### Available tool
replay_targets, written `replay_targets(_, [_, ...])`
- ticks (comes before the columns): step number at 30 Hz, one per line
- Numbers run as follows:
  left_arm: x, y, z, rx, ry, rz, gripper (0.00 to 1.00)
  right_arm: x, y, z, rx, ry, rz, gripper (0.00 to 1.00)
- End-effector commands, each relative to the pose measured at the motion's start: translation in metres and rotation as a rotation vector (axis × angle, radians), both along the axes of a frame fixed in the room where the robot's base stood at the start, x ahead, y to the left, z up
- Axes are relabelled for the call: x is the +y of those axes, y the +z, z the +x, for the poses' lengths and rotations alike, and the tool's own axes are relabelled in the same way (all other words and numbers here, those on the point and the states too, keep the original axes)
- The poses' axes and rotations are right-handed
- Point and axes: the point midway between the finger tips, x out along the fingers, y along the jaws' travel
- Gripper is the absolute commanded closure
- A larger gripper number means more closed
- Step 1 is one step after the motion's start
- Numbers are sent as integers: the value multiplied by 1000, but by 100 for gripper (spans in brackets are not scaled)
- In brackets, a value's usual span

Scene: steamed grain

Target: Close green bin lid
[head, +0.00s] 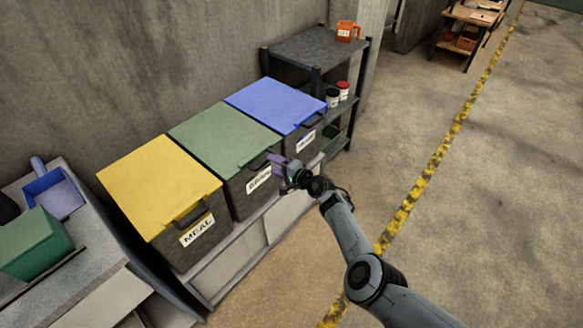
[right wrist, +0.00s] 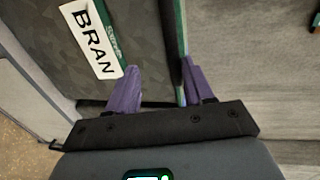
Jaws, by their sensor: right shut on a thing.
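The green bin (head: 235,185) stands between the yellow and blue bins, with a white label on its dark front that reads BRAN in the right wrist view (right wrist: 90,38). Its green lid (head: 218,135) lies flat over the top in the head view. The lid's edge is a green strip (right wrist: 181,40) in the right wrist view. My right gripper (head: 282,170) is at the front right corner of this bin. My left gripper is not in view.
The yellow bin (head: 165,190) labelled MEAL and the blue bin (head: 275,108) stand close on either side, both with lids down. The floor to the right is clear.

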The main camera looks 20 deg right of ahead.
Motion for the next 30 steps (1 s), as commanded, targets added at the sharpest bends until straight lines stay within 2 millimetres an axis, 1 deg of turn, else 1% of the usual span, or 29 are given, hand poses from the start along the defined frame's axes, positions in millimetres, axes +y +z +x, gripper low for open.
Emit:
replay_targets(1, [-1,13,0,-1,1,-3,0,-6,-2,-10,18,-5,-2,60])
replay_targets(6, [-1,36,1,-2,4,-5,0,-18,8,-33,11,-6,-3,60])
replay_targets(12, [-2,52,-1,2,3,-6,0,-32,16,-59,1,-6,-4,60])
replay_targets(15, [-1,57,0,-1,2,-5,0,-36,18,-67,-3,-5,-4,60])
replay_targets(21, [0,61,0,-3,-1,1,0,-40,19,-75,-5,-4,-3,60])
replay_targets(30, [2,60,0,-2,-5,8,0,-40,19,-75,-6,-4,-4,60])
